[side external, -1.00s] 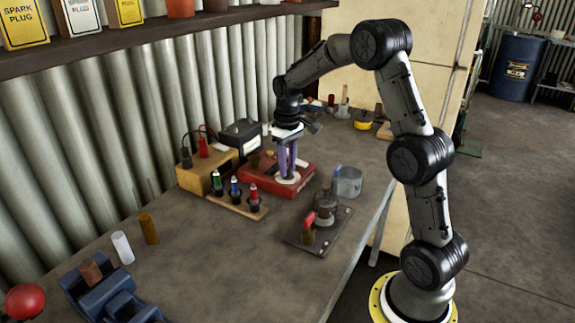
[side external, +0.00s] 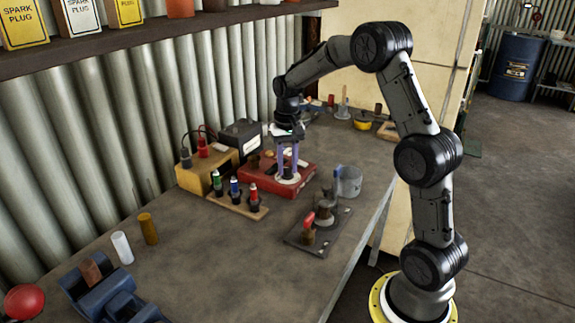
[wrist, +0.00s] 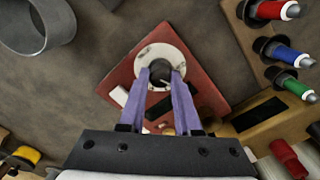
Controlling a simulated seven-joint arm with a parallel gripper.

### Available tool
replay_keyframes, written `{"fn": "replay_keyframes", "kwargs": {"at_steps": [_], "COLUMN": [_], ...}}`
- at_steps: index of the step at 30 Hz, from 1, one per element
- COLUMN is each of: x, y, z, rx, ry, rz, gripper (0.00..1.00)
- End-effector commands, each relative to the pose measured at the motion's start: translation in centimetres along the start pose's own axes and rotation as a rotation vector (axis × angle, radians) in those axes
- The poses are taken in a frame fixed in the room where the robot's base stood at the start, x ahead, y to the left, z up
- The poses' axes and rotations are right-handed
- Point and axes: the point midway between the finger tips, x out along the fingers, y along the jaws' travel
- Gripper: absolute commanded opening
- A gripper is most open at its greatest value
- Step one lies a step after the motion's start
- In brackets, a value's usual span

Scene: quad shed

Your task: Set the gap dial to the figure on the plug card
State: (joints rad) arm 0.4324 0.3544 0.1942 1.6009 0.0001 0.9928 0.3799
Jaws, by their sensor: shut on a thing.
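The gap dial is a white round plate (wrist: 158,57) with a dark knob (wrist: 160,73) in its centre, on a red box (wrist: 122,73). In the side view the dial (side external: 288,178) is at the front of the red box (side external: 262,187). My gripper (wrist: 161,76) has purple fingers, shut on the dark knob from above. In the side view my gripper (side external: 288,172) points straight down at the dial. The dial's marks are too small to read. I cannot pick out a plug card with a readable figure.
A wooden rack (side external: 222,203) with green, blue and red-topped plugs stands left of the box. A grey cup (side external: 349,181) and a dark plate (side external: 333,232) with a red-handled part lie to the right. Boxes (side external: 83,17) marked "SPARK PLUG" stand on the shelf.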

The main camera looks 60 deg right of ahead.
Motion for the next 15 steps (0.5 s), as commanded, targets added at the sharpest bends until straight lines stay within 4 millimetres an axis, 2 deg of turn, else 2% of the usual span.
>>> {"fn": "replay_keyframes", "kwargs": {"at_steps": [15], "x": [-0.18], "y": [-0.01], "z": [-0.06], "rx": [0.045], "ry": [0.003], "rz": [-0.001], "gripper": [0.0]}}
